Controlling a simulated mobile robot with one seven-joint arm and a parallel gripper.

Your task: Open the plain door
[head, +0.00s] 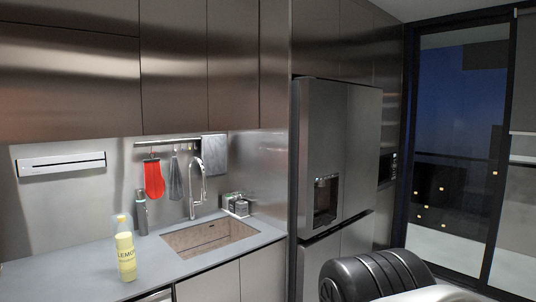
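A steel fridge stands right of the counter, with two upper doors side by side. The left one (322,125) has a dark water dispenser (325,202) set in it. The right one is the plain door (364,145), with no dispenser, and it looks closed. Drawer fronts (321,265) lie below the doors. My gripper is not in view. A black ribbed part and a white part at the bottom right look like my own arm; they cover the floor and the lower right area in front of the fridge.
The grey counter (75,268) on the left holds a sink (208,236), a yellow lemon bottle (125,255) and a dark bottle (142,212). A red mitt (153,179) hangs on a rail. A dark-framed glass door (455,110) is at the right.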

